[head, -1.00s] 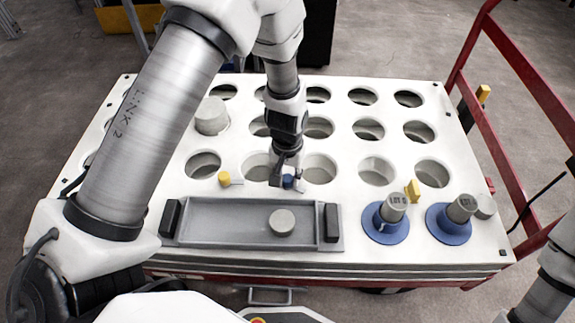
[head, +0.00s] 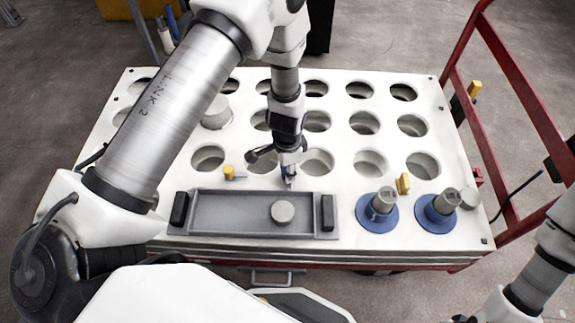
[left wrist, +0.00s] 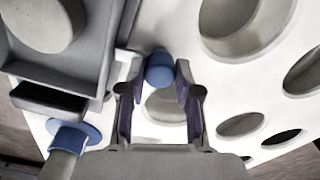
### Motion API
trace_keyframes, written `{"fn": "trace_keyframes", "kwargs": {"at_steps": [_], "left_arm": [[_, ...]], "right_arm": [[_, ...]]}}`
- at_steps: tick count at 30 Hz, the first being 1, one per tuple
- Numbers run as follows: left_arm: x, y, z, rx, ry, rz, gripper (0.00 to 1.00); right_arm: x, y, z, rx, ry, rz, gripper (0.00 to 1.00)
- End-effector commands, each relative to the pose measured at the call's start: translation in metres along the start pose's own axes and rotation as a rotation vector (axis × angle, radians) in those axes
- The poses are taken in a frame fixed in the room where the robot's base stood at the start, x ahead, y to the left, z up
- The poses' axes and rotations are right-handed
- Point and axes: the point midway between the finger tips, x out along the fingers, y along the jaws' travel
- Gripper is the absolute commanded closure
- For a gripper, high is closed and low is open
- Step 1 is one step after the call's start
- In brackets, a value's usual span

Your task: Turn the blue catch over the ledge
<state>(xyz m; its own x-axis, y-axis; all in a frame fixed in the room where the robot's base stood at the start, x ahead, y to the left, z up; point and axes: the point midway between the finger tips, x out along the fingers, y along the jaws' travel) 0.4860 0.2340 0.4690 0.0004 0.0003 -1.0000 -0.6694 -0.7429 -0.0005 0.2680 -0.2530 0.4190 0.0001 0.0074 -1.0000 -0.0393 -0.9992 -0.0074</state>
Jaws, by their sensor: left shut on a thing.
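The blue catch (head: 287,171) is a small blue knob on the white perforated deck, just behind the tray's back edge. A pale bar at its foot points toward the tray (head: 183,222), whose raised rim is the nearest ledge; whether the bar overlaps the rim I cannot tell. My left gripper (head: 288,164) comes down from above and is shut on the blue catch. In the left wrist view the catch (left wrist: 160,70) sits between the two fingertips. The gripper partly hides the catch in the head view. My right gripper is out of view; only its arm shows.
A yellow catch (head: 229,172) stands left of the blue one, with another yellow piece (head: 403,184) to the right. A grey disc (head: 283,211) lies in the tray. Two grey cylinders (head: 384,201) (head: 445,203) stand in blue bases. A red rail (head: 515,95) bounds the right.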

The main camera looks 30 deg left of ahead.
Motion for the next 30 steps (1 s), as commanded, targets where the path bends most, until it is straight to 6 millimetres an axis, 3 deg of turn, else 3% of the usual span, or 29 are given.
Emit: {"fn": "trace_keyframes", "kwargs": {"at_steps": [10, 27, 28, 30], "left_arm": [[0.0006, 0.0009, 0.0009, 0.172, -0.003, 0.003, 1.0], [0.001, 0.0009, 0.0008, 0.208, -0.002, 0.003, 1.0], [0.001, 0.0009, 0.0008, 0.207, -0.002, 0.003, 0.6], [0.0009, 0.0008, 0.0007, 0.207, -0.002, 0.002, 0.42]], "right_arm": [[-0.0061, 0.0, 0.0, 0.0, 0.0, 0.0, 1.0], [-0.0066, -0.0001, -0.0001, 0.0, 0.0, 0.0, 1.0], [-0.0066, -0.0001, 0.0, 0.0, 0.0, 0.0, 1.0], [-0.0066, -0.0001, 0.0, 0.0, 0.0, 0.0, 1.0]]}}
